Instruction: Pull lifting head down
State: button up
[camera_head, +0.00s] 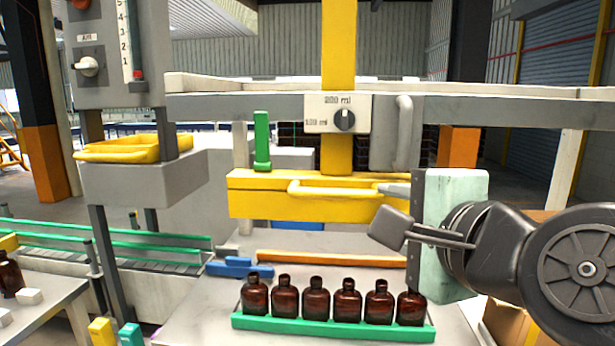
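The yellow lifting head (265,195) is a wide block on a yellow vertical column (339,45). A yellow bar handle (335,191) runs across its front. My gripper (394,208) comes in from the right, at the right end of the head. Its grey fingers are apart, one level with the handle and a dark one lower. The handle's right end is partly hidden there, and I cannot tell whether a finger touches it. Several amber bottles (315,300) stand upright in a row in a green tray (330,329) below the head, with open space between.
A control box (110,55) and a yellow tray (125,149) stand at left. A conveyor (130,258) lies at left.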

aim_at(340, 195)
jog(key=p+x, duration=0.6)
jog(key=x, duration=1.1)
jog(key=shift+w+p, duration=0.15)
jog(key=shift+p, duration=0.2)
grip_shut()
